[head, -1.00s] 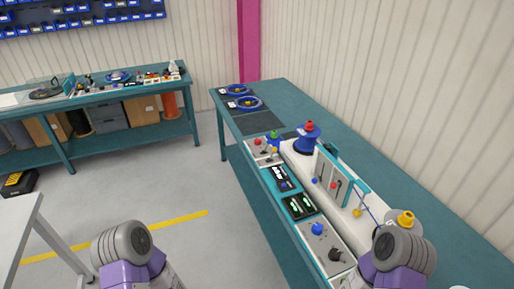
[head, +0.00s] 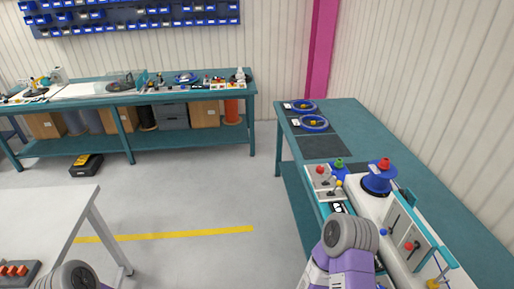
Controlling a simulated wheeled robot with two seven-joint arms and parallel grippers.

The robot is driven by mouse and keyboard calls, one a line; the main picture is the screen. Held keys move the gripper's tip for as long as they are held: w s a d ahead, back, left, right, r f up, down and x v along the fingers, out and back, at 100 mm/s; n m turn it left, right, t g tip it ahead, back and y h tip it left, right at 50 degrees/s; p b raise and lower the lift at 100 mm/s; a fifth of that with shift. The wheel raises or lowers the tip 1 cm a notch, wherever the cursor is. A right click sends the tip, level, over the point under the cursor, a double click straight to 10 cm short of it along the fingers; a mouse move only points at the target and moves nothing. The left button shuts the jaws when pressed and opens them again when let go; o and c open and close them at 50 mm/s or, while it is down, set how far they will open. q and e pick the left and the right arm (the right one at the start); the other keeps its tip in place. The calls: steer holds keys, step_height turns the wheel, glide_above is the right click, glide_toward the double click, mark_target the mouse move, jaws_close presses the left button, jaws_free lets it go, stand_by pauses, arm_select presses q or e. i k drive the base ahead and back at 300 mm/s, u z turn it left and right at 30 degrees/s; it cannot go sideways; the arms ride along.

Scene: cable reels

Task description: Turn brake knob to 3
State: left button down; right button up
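No knob in view can be made out as the brake knob, and no number 3 can be read. My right arm covers the panels nearer to me. Neither gripper shows; only grey and purple links of my arms are at the bottom edge.
The teal bench (head: 370,130) runs along the right wall, with two blue rings (head: 314,123) at its far end. A second bench (head: 185,140) stands at the back. A white table (head: 45,215) is at lower left.

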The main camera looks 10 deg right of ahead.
mark_target(320, 169)
steer(key=u, duration=0.25)
steer(key=i, duration=1.9)
steer(key=z, duration=1.35)
steer(key=i, duration=0.85)
steer(key=z, duration=0.95)
